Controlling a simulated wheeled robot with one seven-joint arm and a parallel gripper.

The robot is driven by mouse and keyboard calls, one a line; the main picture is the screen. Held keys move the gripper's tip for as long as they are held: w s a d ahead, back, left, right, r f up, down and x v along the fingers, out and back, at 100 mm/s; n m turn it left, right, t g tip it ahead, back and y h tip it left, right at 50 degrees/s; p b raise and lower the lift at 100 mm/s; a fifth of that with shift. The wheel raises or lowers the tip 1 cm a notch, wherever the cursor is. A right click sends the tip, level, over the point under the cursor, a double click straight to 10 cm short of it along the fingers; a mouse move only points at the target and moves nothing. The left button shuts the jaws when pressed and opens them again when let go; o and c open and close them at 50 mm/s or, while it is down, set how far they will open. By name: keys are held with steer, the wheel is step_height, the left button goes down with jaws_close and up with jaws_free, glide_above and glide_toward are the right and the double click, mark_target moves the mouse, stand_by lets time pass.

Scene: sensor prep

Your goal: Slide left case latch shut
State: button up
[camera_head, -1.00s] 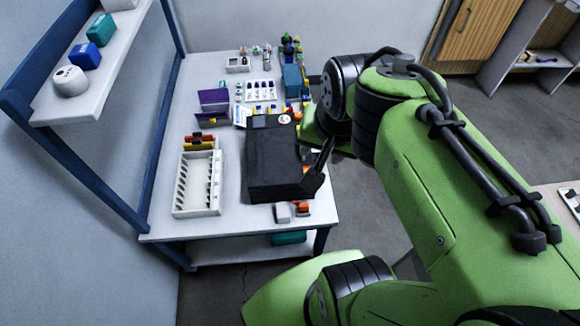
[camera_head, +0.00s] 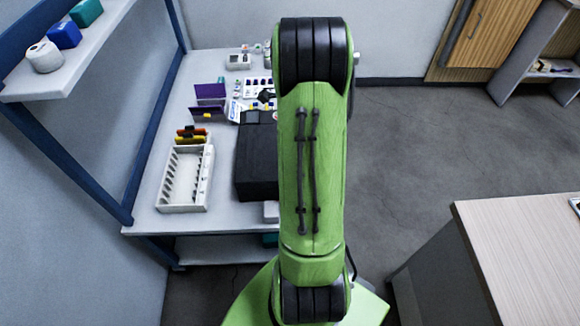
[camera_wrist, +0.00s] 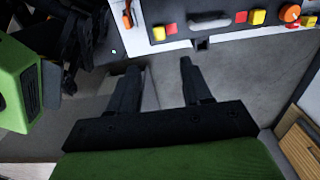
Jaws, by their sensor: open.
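The black case (camera_head: 256,162) lies closed on the white workbench in the head view. My green arm covers its right side, and I cannot make out its left latch. My gripper (camera_wrist: 158,64) shows in the wrist view with two dark fingers spread apart and nothing between them. It hangs over grey floor beside an edge with small coloured parts. In the head view the gripper is hidden behind my arm.
A white slotted rack (camera_head: 186,178) stands left of the case. A blue-framed shelf (camera_head: 66,52) rises at the left. Floor at right is open.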

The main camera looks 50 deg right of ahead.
step_height(320, 180, down, 15)
steer(key=b, duration=0.4)
steer(key=shift+r, duration=0.1)
jaws_close()
